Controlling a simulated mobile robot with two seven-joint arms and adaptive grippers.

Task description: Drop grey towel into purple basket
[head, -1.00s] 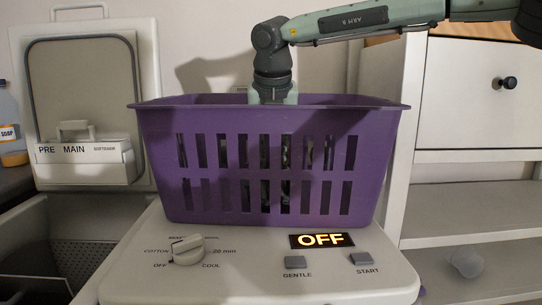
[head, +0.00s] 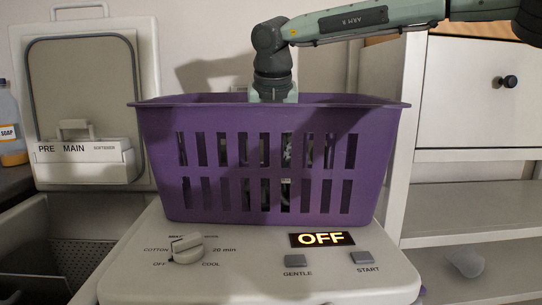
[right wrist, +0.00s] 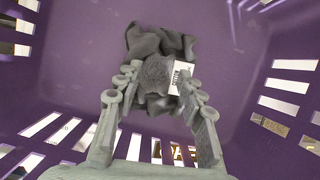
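The purple basket (head: 215,124) stands on top of the washer's white control panel in the head view. My right arm reaches down into it from above. The basket's front wall mostly hides my right gripper there. In the right wrist view, my right gripper (right wrist: 157,72) is inside the basket with its fingers spread apart. The crumpled grey towel (right wrist: 150,42), with a white tag, lies beyond and between the fingertips, inside the basket walls. My left gripper is in neither view.
The washer panel (head: 240,280) has a dial (head: 187,249), a display reading OFF (head: 321,239) and buttons. An open toploader lid (head: 85,95) stands at left, with a soap bottle (head: 10,130) beside it. A white drawer cabinet (head: 475,95) stands at right.

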